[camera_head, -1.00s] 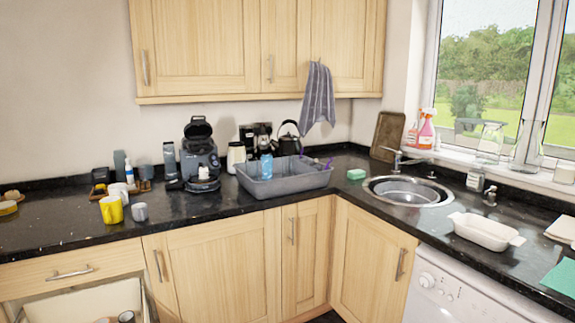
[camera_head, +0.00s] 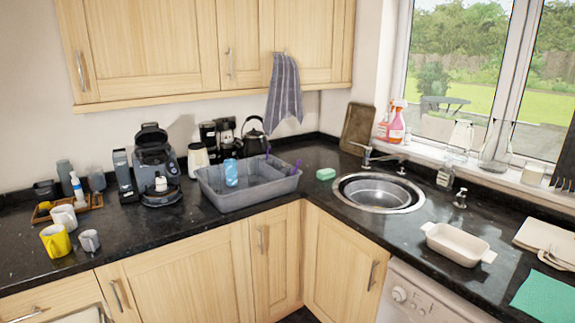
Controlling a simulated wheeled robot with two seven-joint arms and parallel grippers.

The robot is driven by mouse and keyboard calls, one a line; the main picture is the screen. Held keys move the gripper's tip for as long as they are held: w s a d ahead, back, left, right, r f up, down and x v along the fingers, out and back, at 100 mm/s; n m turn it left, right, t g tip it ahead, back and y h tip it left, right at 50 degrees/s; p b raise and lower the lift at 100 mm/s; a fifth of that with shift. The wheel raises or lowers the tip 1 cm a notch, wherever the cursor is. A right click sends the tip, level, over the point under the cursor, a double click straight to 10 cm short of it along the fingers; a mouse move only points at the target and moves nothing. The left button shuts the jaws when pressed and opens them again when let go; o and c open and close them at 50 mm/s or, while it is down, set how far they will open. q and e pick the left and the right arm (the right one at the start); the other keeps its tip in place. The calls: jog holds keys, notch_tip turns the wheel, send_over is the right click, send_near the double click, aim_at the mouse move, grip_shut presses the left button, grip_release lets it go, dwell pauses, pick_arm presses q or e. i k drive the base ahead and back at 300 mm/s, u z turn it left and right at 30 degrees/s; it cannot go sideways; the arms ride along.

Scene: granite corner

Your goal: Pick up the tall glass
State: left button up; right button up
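I cannot tell for sure which thing is the tall glass. A tall, dark grey tumbler-like vessel (camera_head: 66,171) stands upright at the back of the counter on the far left, behind a white pump bottle (camera_head: 77,187). A shorter grey glass (camera_head: 97,179) is beside it. A clear, tall glass vessel (camera_head: 497,140) stands on the windowsill at the right, and a smaller clear one (camera_head: 461,136) is to its left. A light blue cylinder (camera_head: 231,172) stands in the grey basin. Neither of my grippers is in view.
A yellow mug (camera_head: 56,241), white cup (camera_head: 63,217) and grey mug (camera_head: 89,240) are at the left. A white dish (camera_head: 457,248) sits right of the sink (camera_head: 380,191).

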aim_at(253, 164)
jog(key=z, duration=0.15)
jog(key=i, duration=2.2)
jog(key=u, duration=0.65)
